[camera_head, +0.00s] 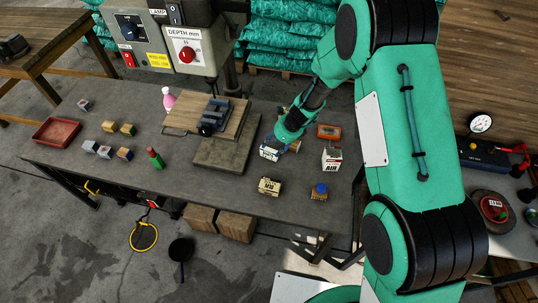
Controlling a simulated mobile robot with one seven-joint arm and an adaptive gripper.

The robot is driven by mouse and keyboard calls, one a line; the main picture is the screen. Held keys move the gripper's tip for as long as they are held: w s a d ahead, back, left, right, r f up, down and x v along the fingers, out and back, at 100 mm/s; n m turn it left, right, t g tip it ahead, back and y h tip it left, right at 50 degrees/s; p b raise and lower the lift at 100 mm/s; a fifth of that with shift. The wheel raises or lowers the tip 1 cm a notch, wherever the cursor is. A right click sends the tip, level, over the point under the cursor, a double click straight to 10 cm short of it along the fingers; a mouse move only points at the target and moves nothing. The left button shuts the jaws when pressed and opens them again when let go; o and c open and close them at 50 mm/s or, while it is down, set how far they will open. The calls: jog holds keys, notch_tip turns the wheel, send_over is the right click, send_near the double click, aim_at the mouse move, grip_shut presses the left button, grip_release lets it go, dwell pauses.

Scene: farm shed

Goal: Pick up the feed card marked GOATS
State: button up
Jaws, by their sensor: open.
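No label reading GOATS is legible in this view, so I cannot tell which thing is the feed card. A cream block (269,187) with dark, unclear lettering stands on the grey table (225,185) near its front edge. A white block marked AIR (332,160) stands to the right. My gripper (270,152) is open and points down over the table, right of a grey slab (228,155). Something pale and blue shows at the fingertips, too small to tell apart from them. My gripper hides the tabletop just behind it.
A block with a blue knob (319,192) and an orange tray (328,131) are near my gripper. A wooden board with a dark clamp (212,116) lies left.

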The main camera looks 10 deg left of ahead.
aim_at(269, 150)
jog(key=shift+x, duration=1.5)
jog(key=shift+b+x, duration=1.05)
jog(key=shift+x, duration=1.55)
jog(key=shift+a, duration=0.15)
grip_shut()
